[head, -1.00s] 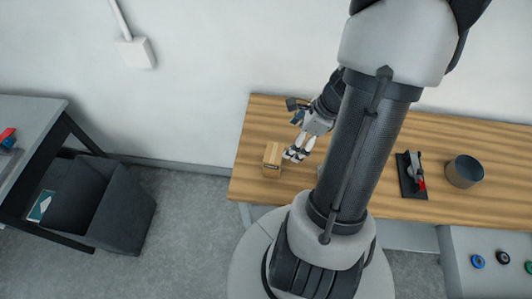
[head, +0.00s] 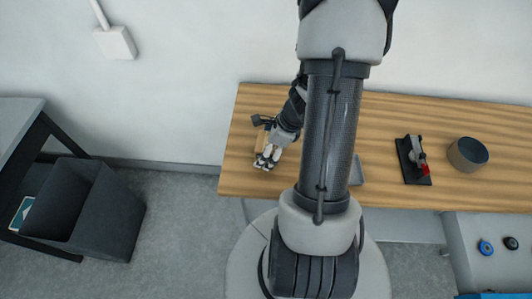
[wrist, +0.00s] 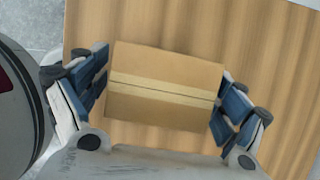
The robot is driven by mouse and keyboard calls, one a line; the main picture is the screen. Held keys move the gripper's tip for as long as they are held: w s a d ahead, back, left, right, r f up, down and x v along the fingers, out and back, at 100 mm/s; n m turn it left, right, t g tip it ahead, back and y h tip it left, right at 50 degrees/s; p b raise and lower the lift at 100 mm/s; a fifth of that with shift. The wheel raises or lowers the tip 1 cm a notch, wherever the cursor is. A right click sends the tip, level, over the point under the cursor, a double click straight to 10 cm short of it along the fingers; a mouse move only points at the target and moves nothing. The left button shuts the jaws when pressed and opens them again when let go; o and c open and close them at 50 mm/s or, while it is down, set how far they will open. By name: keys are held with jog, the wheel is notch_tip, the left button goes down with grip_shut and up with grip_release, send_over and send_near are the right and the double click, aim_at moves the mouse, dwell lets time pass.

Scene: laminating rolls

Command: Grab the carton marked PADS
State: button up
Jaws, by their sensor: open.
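A small brown carton (wrist: 165,85) with a pale tape strip lies on the wooden table. In the wrist view it sits between the two open fingers of my gripper (wrist: 163,98), with one finger close on each side. Whether the fingers touch it I cannot tell. No marking shows on the face in the wrist view. In the head view my gripper (head: 266,162) is over the left part of the table, and the carton is mostly hidden behind it.
The wooden table (head: 385,130) carries a black clamp-like device with a red part (head: 415,160) and a dark round pot (head: 468,154) at right. A grey bin (head: 95,215) stands on the floor at left. A grey surface with small rolls (head: 485,247) is at lower right.

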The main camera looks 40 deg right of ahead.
jog(key=shift+f, duration=0.1)
jog(key=shift+c, duration=0.6)
jog(key=c, duration=1.3)
